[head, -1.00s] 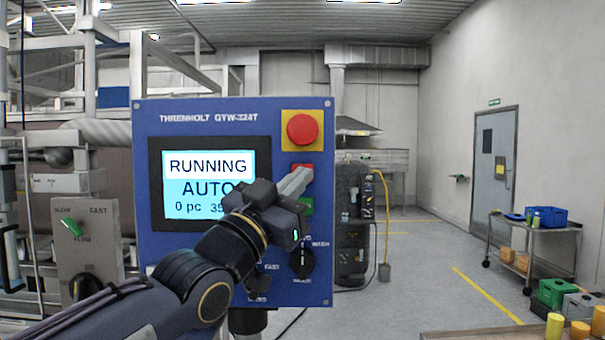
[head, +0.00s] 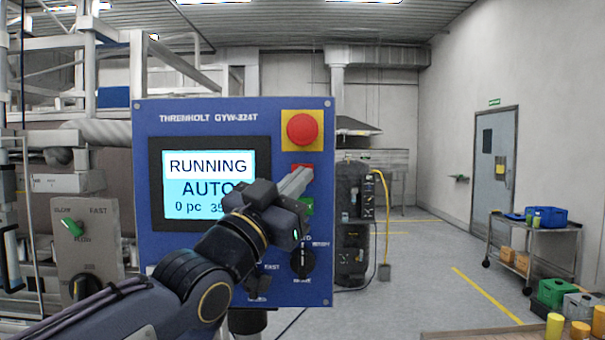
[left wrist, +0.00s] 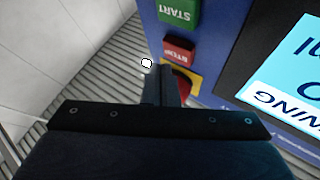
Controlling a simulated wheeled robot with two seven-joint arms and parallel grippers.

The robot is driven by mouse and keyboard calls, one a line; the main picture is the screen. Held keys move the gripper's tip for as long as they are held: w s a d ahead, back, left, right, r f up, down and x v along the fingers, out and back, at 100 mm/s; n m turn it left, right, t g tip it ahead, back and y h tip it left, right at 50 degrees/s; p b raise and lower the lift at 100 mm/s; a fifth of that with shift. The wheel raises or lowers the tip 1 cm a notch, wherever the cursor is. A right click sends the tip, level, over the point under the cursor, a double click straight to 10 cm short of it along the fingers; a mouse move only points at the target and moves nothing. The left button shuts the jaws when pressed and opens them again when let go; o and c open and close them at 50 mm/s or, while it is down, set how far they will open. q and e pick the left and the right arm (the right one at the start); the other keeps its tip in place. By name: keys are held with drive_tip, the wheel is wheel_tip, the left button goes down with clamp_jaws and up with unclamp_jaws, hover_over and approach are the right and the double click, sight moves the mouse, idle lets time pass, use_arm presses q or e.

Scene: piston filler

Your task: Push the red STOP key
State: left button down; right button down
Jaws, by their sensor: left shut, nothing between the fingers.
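The red STOP key (head: 301,167) is on the blue control panel (head: 225,110), below the large red mushroom button (head: 302,129) on its yellow plate. In the head view my left gripper (head: 305,173) is shut and empty, its fingertips in front of the key and hiding most of it. In the left wrist view the panel appears upside down, and the STOP key (left wrist: 179,50) lies just beyond the fingertips (left wrist: 163,69). I cannot tell whether they touch it. The screen (head: 209,184) reads RUNNING and AUTO. My right gripper is not in view.
The green START key (left wrist: 178,12) is directly beneath the STOP key on the panel, and a black selector knob (head: 302,263) is lower. A grey box with a green switch (head: 73,228) stands left. A cart (head: 540,229) is far right; the floor between is open.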

use_arm(q)
drive_tip(key=shift+w, duration=0.1)
drive_tip(key=shift+w, duration=0.35)
drive_tip(key=shift+w+p, duration=0.4)
idle(0.7)
idle(0.4)
drive_tip(key=shift+s+b, duration=0.8)
